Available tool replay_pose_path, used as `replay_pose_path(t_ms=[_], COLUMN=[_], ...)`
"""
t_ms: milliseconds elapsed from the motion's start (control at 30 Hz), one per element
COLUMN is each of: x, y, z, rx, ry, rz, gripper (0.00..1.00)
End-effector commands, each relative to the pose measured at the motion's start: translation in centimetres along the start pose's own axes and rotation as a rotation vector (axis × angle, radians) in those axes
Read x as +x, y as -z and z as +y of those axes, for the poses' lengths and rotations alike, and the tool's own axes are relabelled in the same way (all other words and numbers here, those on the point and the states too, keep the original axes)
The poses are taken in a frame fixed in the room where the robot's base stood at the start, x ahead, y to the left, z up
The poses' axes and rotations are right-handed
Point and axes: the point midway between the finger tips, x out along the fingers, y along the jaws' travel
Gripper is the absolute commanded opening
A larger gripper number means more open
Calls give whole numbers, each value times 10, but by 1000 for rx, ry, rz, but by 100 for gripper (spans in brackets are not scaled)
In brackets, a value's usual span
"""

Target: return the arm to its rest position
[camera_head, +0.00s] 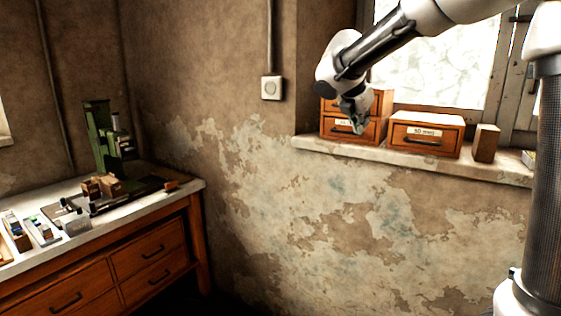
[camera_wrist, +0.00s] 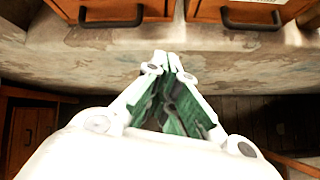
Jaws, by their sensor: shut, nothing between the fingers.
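My gripper (camera_head: 358,124) hangs at the end of my arm in the upper right of the head view, in front of the wooden drawer boxes on the window sill. In the wrist view my gripper (camera_wrist: 170,62) points toward the sill edge, its green-padded fingers meeting at the tips with nothing between them. In the head view it overlaps the left stacked drawer boxes (camera_head: 382,103) and hides part of their fronts. I cannot tell whether it touches them.
A single drawer box (camera_head: 426,134) and a small wooden block (camera_head: 485,143) stand on the sill (camera_head: 400,160). A workbench (camera_head: 190,187) at left carries a green press (camera_head: 99,135) and several small parts. The space between bench and sill is free.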

Motion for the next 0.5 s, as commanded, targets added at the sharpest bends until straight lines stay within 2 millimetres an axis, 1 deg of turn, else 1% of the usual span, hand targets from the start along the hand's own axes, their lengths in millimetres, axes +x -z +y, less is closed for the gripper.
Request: replay_pose_path(t_ms=[33,67,100,167,200,267,300,400,500], x=[8,13,15,11,6,-6,-15,-38,-57], y=[15,28,44,63,74,92,104,133,157], z=[-12,-24,-42,-77,-106,-152,-182,-244,-286], rx=[142,249,411,685,878,1184,1381,1774,2023], ry=[34,66,108,182,240,336,401,538,612], rz=[39,67,105,154,180,214,232,267,308], gripper=[0,0,0,0,0,0,0,0,0])
